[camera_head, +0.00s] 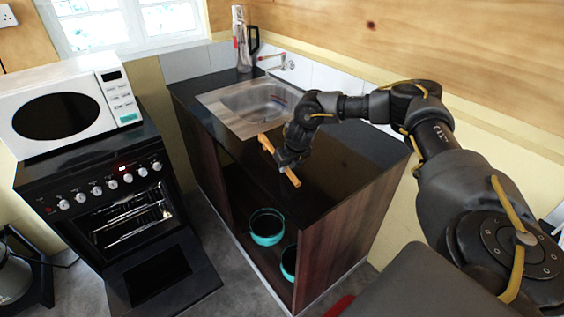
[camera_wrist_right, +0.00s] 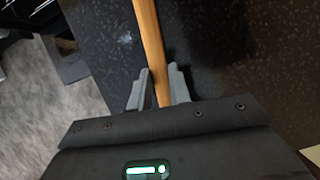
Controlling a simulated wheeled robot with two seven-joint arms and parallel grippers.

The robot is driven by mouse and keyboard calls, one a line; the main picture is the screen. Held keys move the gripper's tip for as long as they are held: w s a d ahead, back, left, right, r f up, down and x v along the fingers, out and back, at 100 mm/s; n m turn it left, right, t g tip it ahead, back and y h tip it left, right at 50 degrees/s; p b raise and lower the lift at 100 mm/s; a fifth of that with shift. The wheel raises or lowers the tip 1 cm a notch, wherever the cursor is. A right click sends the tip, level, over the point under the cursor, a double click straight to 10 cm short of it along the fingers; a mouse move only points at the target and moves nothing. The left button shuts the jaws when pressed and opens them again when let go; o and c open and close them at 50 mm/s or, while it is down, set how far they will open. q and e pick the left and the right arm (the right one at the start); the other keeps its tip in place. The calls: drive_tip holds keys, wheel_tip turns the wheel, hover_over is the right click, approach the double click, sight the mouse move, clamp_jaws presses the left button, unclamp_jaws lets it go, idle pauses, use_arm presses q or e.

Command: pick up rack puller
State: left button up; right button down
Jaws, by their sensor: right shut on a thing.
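The rack puller is a long, orange-brown wooden stick (camera_head: 266,144). It also shows in the right wrist view (camera_wrist_right: 148,35), running up from between the fingers. My right gripper (camera_head: 280,160) is shut on it, above the dark countertop near its front edge. In the right wrist view both grey fingers (camera_wrist_right: 158,88) press against the stick's sides. In the head view the stick sticks out on both sides of the gripper. I cannot tell whether it still touches the counter. My left gripper is not in view.
Teal pots (camera_head: 267,228) stand in the open cabinet below. At left, a white microwave (camera_head: 62,112) sits on a black oven (camera_head: 100,195) whose door is open.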

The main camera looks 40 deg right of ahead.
drive_tip(key=shift+r, duration=0.6)
drive_tip(key=s+a+r+b, duration=0.1)
drive_tip(key=s+a+r, duration=0.8)
drive_tip(key=a+r, duration=0.1)
drive_tip(key=shift+a+b+v, duration=0.2)
drive_tip(key=shift+b+v, duration=0.1)
drive_tip(key=shift+v, duration=0.6)
